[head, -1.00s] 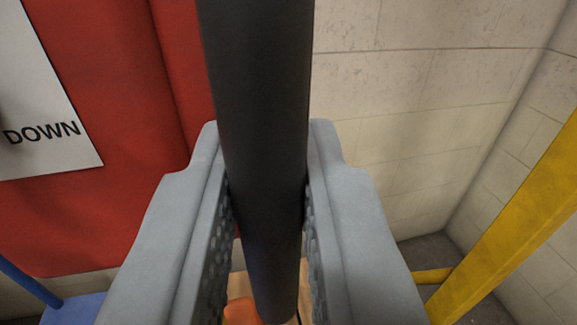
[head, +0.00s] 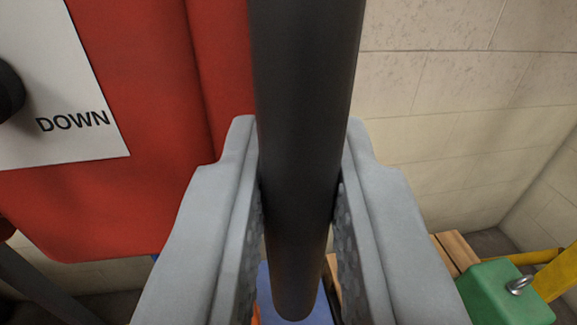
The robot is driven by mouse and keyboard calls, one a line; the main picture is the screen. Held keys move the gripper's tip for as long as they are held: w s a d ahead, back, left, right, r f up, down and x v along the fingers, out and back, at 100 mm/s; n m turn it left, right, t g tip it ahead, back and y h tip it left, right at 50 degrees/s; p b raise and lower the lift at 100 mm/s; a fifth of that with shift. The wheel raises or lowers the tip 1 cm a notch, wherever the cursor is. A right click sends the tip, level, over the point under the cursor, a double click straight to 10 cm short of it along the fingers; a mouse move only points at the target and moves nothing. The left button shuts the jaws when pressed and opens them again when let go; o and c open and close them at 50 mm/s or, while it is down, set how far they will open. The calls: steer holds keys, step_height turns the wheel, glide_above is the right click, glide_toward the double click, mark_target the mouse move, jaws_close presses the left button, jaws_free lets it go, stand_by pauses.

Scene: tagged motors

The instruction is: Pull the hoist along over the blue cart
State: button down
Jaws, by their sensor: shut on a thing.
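My gripper (head: 305,170) is shut on an upright black bar (head: 305,90), with one grey finger on each side. The bar's rounded lower end shows below the fingers. A large red body (head: 160,90), likely the hoist, fills the left, with a white label reading "DOWN" (head: 75,140) and part of a black knob (head: 8,90). How the bar joins it is out of view. A blue surface (head: 322,308), probably the blue cart, shows below the bar's end, mostly hidden by the bar and fingers.
A green block (head: 495,295) with a metal ring (head: 519,284) is at the lower right, by wooden slats (head: 456,252) and a yellow bar (head: 560,272). A pale block wall (head: 450,120) stands behind. A dark slanted bar (head: 35,285) is at lower left.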

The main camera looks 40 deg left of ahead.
steer(key=shift+a, duration=0.1)
steer(key=c, duration=1.4)
jaws_free()
steer(key=shift+s+a, duration=0.1)
steer(key=shift+s, duration=0.1)
steer(key=v, duration=1.7)
steer(key=shift+s+d, duration=0.15)
steer(key=shift+d, duration=0.15)
